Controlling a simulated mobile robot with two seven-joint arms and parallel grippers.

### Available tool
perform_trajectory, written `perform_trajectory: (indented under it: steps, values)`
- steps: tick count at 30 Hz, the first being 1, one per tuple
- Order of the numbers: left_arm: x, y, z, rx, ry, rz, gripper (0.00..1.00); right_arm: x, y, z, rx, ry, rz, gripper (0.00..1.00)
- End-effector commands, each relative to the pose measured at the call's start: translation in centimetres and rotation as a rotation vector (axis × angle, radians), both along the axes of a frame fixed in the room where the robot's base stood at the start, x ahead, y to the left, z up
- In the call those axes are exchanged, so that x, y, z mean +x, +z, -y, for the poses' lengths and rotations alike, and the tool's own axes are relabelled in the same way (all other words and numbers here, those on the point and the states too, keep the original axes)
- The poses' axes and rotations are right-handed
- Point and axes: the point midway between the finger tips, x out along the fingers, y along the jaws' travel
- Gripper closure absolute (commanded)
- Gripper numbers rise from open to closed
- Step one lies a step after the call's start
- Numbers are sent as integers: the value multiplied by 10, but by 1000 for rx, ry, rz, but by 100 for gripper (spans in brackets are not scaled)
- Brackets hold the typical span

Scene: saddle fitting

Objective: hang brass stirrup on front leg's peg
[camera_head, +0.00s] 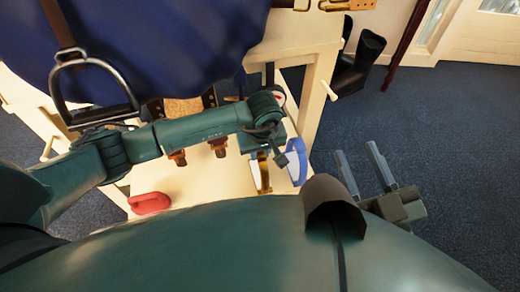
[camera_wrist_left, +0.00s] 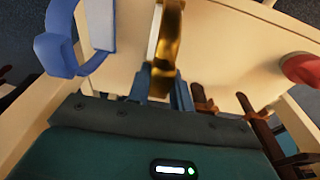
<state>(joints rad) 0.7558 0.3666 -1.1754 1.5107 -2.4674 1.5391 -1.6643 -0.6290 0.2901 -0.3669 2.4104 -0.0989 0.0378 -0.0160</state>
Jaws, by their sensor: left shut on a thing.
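The brass stirrup (camera_head: 263,174) is partly hidden behind my left gripper, over the pale shelf of the wooden stand. In the left wrist view the brass stirrup (camera_wrist_left: 166,40) rises between the two fingers of my left gripper (camera_wrist_left: 160,88), which is shut on it. In the head view my left gripper (camera_head: 272,150) points down beside a blue-handled item. A wooden peg (camera_head: 328,91) sticks out from the stand's right leg (camera_head: 317,105). Another peg (camera_head: 47,149) shows at the stand's left side. My right gripper (camera_head: 363,168) is open and empty over the floor at right.
The blue-handled item (camera_head: 298,165) stands close right of the stirrup. A red item (camera_head: 150,203) lies on the shelf (camera_head: 205,185). A steel stirrup (camera_head: 92,90) hangs at left against the blue cloth (camera_head: 165,55). Dark boots (camera_head: 360,60) stand behind. Blue floor lies clear at right.

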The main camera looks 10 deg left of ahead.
Motion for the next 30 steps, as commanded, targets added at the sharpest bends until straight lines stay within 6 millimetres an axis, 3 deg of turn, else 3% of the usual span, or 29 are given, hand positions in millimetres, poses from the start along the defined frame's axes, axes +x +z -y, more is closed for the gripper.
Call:
perform_trajectory:
  steps: [8, 9, 16, 28, 30]
  values:
    - [1, -4, 0, -1, 1, 1, 100, 0, -4, 0, 8, 2, -4, 62]
    - [0, -3, 0, 0, 1, 0, 76, 0, -2, 0, 9, 2, -6, 62]
    - [0, -3, 0, 0, 1, 0, 57, 1, 0, 0, 8, 3, -2, 62]
    - [-1, -3, 0, -2, 1, -3, 57, 1, 3, 0, 3, 4, 6, 62]
    - [0, 14, 0, 1, -1, 2, 57, 1, 15, 0, -12, 1, 13, 62]
